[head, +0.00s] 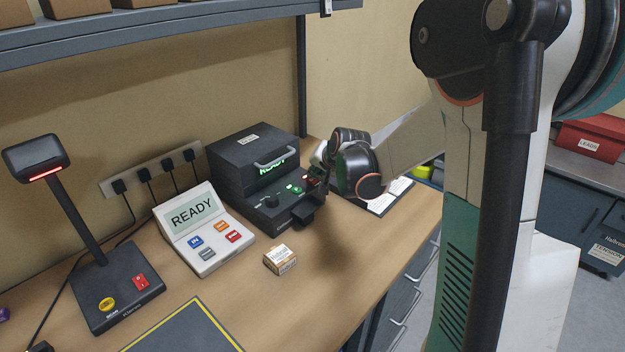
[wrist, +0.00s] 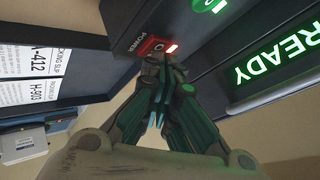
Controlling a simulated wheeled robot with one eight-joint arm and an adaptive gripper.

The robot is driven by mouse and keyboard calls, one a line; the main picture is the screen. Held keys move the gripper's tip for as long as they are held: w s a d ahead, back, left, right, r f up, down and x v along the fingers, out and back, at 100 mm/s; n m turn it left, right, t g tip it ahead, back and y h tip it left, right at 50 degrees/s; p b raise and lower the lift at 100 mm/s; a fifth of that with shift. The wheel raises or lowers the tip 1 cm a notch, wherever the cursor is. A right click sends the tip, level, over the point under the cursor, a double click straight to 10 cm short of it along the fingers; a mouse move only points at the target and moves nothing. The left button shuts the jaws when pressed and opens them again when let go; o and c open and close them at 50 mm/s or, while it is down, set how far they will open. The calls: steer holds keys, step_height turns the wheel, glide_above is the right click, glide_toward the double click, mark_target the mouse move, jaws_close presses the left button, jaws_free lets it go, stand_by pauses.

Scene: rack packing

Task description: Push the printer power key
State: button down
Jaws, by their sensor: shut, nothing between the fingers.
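The black printer (head: 258,172) stands on the bench with a green lit READY display, which is large in the wrist view (wrist: 280,62). Its red power key (wrist: 152,47), labelled POWER, has a glowing red bar at one end. My gripper (wrist: 160,65) is shut and empty, with its fingertips right at the key's edge; I cannot tell whether they touch it. In the head view my gripper (head: 319,158) is at the printer's right front corner and partly hides the key there. A green lit button (wrist: 212,5) lies beside the key.
A scale with a READY screen (head: 194,213) and coloured keys stands left of the printer. A scanner stand (head: 118,290) is further left. A small carton (head: 280,260) sits in front. Packing slips (wrist: 28,92) lie beside the printer. A shelf (head: 180,25) hangs above.

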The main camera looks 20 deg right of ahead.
mark_target(316, 179)
stand_by(0.5)
steer(key=shift+r+p, duration=0.3)
steer(key=shift+r, duration=0.2)
step_height(316, 179, up, 6)
steer(key=p, duration=0.4)
stand_by(0.3)
